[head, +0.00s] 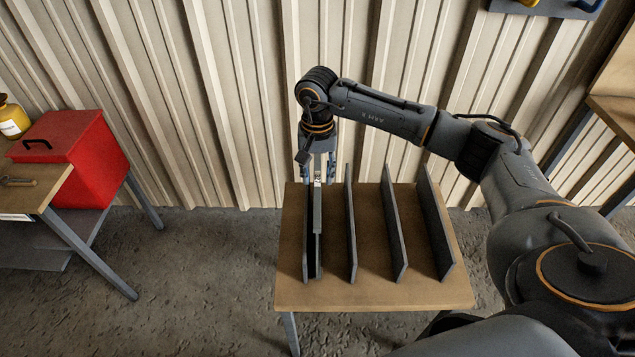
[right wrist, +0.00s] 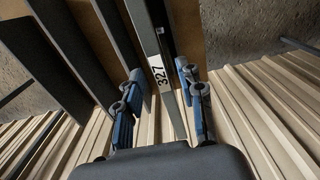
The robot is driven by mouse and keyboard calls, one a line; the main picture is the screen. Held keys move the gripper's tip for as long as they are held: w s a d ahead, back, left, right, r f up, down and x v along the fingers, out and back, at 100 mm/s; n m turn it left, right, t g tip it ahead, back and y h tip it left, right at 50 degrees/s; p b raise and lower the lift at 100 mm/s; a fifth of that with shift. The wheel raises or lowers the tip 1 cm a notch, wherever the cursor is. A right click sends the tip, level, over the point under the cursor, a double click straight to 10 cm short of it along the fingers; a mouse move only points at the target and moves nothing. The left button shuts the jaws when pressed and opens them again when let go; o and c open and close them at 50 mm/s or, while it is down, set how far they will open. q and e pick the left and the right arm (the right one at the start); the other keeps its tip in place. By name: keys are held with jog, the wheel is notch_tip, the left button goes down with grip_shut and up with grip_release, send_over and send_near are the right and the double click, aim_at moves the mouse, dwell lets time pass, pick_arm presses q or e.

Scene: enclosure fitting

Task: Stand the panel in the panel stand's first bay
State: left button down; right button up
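The panel stand (head: 372,290) is a wooden board with several dark upright dividers. The grey panel (head: 318,215) stands on edge in the leftmost bay, close beside the leftmost divider (head: 306,240). Whether it touches that divider I cannot tell. In the right wrist view the panel (right wrist: 147,40) carries a white label reading 327 (right wrist: 159,76). My right gripper (head: 318,170) is at the panel's far, upper end. Its blue-padded fingers (right wrist: 165,105) are spread on both sides of the panel, with gaps showing. My left gripper is not in view.
A red box (head: 85,145) with a black handle stands on a table at the left, near a yellow container (head: 12,118). A corrugated wall (head: 230,100) stands behind the stand. The bays to the right are empty.

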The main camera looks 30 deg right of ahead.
notch_tip(320, 180, up, 9)
jog(key=b, duration=0.1)
jog(key=shift+f, duration=0.25)
dwell(0.4)
